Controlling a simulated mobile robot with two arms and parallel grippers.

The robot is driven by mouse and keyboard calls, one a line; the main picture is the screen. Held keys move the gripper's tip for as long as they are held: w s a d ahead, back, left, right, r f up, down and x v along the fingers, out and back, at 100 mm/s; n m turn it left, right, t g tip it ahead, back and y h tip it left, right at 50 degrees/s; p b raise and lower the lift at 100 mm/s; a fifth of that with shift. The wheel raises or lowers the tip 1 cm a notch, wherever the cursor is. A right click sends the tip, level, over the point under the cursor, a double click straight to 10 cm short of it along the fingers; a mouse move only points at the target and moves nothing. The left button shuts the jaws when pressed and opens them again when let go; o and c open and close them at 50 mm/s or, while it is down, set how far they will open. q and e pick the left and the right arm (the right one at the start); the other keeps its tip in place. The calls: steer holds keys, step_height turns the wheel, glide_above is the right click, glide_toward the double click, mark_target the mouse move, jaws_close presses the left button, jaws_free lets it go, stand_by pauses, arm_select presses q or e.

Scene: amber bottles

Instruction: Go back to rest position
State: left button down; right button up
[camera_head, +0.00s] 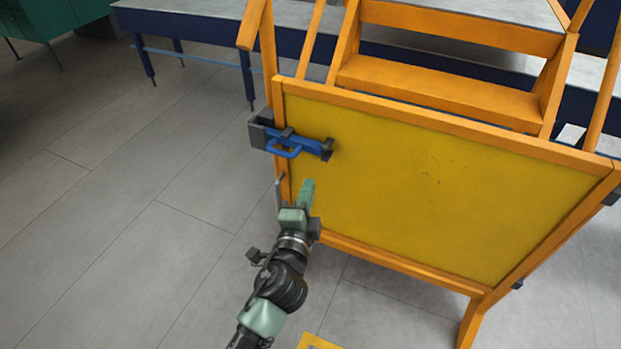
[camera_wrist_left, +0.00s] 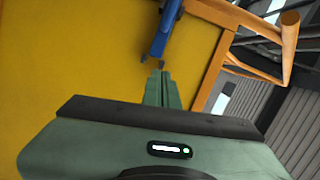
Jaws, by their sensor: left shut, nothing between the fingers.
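My left gripper (camera_head: 308,184) is green and points up toward the yellow panel. Its fingers are shut with nothing between them; they also show closed together in the left wrist view (camera_wrist_left: 160,76). A blue latch with a handle (camera_head: 292,142) sits at the panel's upper left edge, just above the fingertips. The latch also shows in the left wrist view (camera_wrist_left: 165,30), beyond the fingertips, with a small gap that I cannot judge exactly. My right gripper does not show.
The yellow panel (camera_head: 420,190) has an orange frame and belongs to an orange structure with rails and a step (camera_head: 440,90). A blue-legged table (camera_head: 215,30) stands behind. A green cabinet (camera_head: 50,15) is at the far left. The grey floor (camera_head: 110,210) at the left is clear.

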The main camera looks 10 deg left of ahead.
arm_select(q)
steer(key=shift+s+a, duration=0.1)
steer(key=shift+s, duration=0.25)
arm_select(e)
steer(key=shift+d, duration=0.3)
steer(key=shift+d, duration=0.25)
arm_select(q)
steer(key=shift+f, duration=0.1)
